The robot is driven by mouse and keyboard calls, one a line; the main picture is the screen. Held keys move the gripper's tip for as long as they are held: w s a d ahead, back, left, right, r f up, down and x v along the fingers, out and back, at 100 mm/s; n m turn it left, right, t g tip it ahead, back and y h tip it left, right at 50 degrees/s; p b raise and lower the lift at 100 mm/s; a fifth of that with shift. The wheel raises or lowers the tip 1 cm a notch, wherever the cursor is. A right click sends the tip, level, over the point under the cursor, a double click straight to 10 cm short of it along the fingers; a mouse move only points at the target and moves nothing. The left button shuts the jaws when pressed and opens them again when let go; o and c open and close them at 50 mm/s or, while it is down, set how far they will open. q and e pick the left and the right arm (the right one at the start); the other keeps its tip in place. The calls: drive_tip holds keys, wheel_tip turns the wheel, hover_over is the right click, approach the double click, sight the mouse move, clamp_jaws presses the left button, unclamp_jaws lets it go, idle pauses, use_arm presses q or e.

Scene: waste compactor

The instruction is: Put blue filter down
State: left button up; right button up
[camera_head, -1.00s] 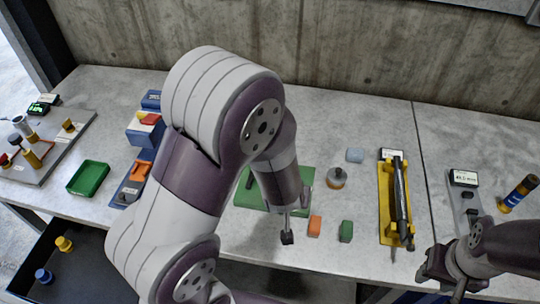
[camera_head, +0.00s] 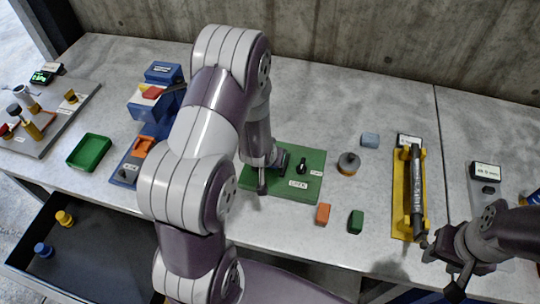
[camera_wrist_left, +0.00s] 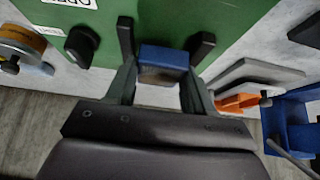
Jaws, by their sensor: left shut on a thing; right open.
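The blue filter (camera_wrist_left: 163,57) is a small blue block between the two dark fingers of my left gripper (camera_wrist_left: 163,43) in the left wrist view. In the head view my left gripper (camera_head: 270,172) is over the left part of the green mat (camera_head: 310,185), with the filter mostly hidden by the hand. I cannot tell whether the filter touches the mat. My right gripper (camera_head: 450,268) is open and empty at the lower right, near the table's front edge.
A black knob (camera_head: 302,166) stands on the mat. Orange (camera_head: 323,213), green (camera_head: 356,221) and light blue (camera_head: 370,140) blocks and a round part (camera_head: 348,163) lie to its right, before a yellow holder (camera_head: 402,205). A blue machine (camera_head: 150,115) and green tray (camera_head: 89,152) are left.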

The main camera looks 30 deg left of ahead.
use_arm(q)
drive_tip(key=shift+w+f, duration=0.15)
drive_tip(key=shift+f, duration=0.05)
use_arm(e)
drive_tip(key=shift+w+a+f, duration=0.1)
drive_tip(key=shift+w, duration=0.05)
